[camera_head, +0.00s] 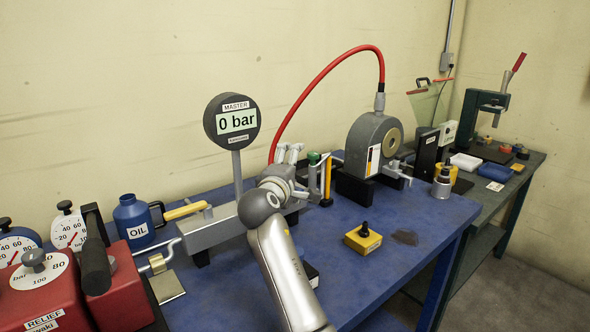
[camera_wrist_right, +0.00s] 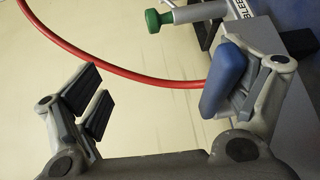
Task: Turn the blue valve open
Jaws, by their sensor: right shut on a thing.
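The blue valve's handle (camera_wrist_right: 222,80) shows in the right wrist view, lying against the inner side of the right-hand finger. My right gripper (camera_wrist_right: 160,92) is shut on it, though the other finger's dark pads appear to stand apart at the left of that view. The master gauge (camera_head: 236,121) reads 0 bar. My left gripper is not in view.
A green bleed knob (camera_wrist_right: 156,20) is close to the gripper. A red hose (camera_head: 318,78) arches overhead to a grey round unit (camera_head: 366,140). A yellow handle (camera_head: 184,211), a blue oil bottle (camera_head: 130,217) and red boxes (camera_head: 40,300) stand left. A yellow block (camera_head: 362,240) lies right.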

